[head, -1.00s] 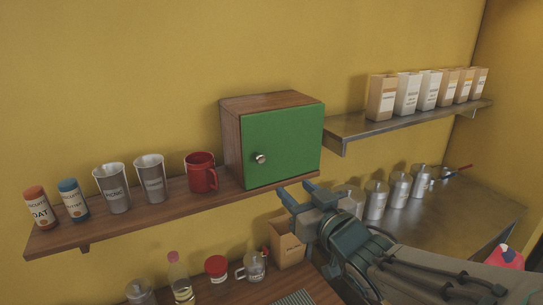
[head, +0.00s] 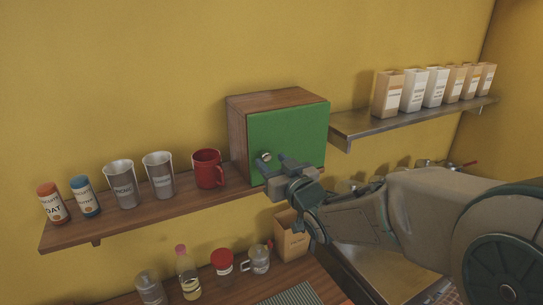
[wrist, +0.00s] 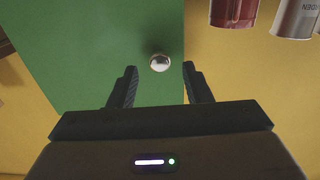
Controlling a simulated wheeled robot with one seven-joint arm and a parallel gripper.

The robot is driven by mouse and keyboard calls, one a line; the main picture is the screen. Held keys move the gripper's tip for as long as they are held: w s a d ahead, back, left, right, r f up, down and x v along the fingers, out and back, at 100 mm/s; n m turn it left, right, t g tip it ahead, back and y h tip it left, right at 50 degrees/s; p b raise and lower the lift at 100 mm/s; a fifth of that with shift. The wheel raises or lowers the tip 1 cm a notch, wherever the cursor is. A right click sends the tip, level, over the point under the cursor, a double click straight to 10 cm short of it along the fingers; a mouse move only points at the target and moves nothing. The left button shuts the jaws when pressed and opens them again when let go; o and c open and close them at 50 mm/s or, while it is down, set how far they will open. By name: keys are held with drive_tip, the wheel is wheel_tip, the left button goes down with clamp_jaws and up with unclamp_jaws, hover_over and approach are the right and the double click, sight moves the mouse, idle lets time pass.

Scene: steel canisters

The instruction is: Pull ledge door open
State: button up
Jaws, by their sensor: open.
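A small wooden cabinet (head: 238,134) stands on the right end of the wooden ledge (head: 120,222). Its green door (head: 295,130) faces me and looks shut; it also fills much of the wrist view (wrist: 95,50). A round metal knob (head: 266,156) sits at the door's left side. My gripper (head: 272,163) is open in front of the door, close to the knob. In the wrist view the knob (wrist: 159,62) lies just beyond and between the two open fingertips (wrist: 160,70). Nothing is held between the fingers.
A red mug (head: 207,170) stands on the ledge just left of the cabinet, followed by metal cups (head: 121,184) and two small jars. A steel shelf (head: 365,127) with several cartons is at the right. Bottles and jars stand on the counter below.

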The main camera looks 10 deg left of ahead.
drive_tip(key=shift+x, duration=1.05)
clamp_jaws()
drive_tip(key=shift+d, duration=0.1)
